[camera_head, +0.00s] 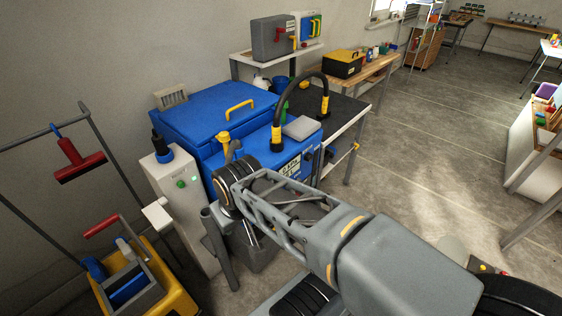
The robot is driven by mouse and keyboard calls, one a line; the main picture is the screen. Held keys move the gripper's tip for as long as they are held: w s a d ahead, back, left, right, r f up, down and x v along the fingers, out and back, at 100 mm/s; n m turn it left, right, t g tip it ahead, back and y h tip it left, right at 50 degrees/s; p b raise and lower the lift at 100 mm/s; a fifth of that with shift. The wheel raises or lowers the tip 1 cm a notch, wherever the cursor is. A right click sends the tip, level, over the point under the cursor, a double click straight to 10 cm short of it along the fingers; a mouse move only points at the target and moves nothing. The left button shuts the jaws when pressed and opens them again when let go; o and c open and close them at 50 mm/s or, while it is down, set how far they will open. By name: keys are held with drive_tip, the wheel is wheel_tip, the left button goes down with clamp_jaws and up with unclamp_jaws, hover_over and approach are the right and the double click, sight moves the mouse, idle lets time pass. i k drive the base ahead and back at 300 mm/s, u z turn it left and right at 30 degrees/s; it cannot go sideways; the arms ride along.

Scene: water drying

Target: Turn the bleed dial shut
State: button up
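A blue machine (220,125) with a yellow lid handle stands against the wall. Its front has a white label (290,167) and small dark knobs (309,156) at the right; I cannot tell whether one of these is the bleed dial. A yellow-topped fitting (224,138) rises at its near left corner. My arm reaches from the lower right, and its wrist end is in front of the machine's near left part. My gripper (250,236) is at that end, mostly hidden by the arm links; its fingers cannot be made out clearly, nor any contact.
A grey cabinet (176,200) with a green button stands left of the machine. A yellow mop cart (172,288) is at the lower left. A black hose (301,78) arches over the machine's right side. A dark-topped bench (343,112) stands behind; the floor at right is open.

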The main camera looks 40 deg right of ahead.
sight(308, 157)
drive_tip(key=u, duration=1.1)
drive_tip(key=k, duration=1.05)
drive_tip(key=z, duration=1.2)
drive_tip(key=i, duration=0.55)
drive_tip(key=u, duration=0.05)
